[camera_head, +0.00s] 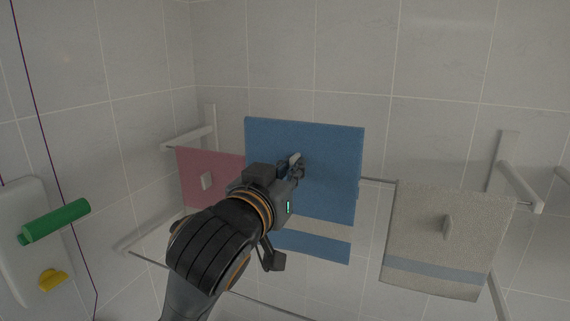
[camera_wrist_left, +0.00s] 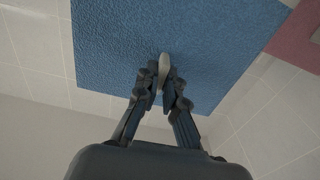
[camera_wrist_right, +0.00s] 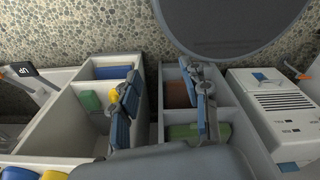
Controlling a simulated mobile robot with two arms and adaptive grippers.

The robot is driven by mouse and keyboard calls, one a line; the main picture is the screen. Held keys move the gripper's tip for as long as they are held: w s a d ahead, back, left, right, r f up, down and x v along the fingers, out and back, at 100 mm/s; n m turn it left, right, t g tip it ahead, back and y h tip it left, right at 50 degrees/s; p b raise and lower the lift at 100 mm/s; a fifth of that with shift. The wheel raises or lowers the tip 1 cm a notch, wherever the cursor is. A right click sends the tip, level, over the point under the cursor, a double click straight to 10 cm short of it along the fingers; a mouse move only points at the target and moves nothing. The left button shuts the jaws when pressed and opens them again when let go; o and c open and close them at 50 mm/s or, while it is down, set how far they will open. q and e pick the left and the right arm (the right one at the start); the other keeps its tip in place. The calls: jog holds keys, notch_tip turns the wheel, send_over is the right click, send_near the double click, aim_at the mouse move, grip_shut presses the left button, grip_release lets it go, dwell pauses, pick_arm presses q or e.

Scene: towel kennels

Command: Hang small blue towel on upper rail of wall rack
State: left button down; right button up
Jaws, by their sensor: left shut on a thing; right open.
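The small blue towel (camera_head: 325,150) is spread flat and upright between a pink towel and a beige towel. My left gripper (camera_head: 297,166) is shut on the pale tab on its face; the tab (camera_wrist_left: 164,62) also shows between the fingertips in the left wrist view. The upper rail (camera_head: 378,181) of the wall rack shows just right of the blue towel. The towel's top edge is above the rail's line in the picture; whether they touch is hidden. My right gripper (camera_wrist_right: 163,88) is open and empty, away from the rack.
The pink towel (camera_head: 215,165) and the beige towel (camera_head: 430,240) hang on the rack at either side. A lower rail (camera_head: 150,258) runs beneath. A green bottle (camera_head: 55,221) is at the left. A divided crate (camera_wrist_right: 147,110) lies below the right gripper.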

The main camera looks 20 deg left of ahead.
pick_arm(q)
jog(key=w+b, duration=0.1)
jog(key=w, duration=0.4)
jog(key=shift+w+d, duration=0.15)
jog(key=shift+w, duration=0.4)
pick_arm(e)
jog(key=shift+w+a+f, duration=0.1)
jog(key=shift+w+f, duration=0.45)
jog(key=shift+f, duration=0.25)
pick_arm(q)
jog(key=shift+w, duration=0.1)
pick_arm(e)
jog(key=shift+w, duration=0.3)
pick_arm(q)
jog(key=shift+w+d, duration=0.1)
jog(key=shift+w, duration=1.05)
pick_arm(e)
jog(key=shift+r, duration=0.15)
jog(key=shift+r, duration=0.2)
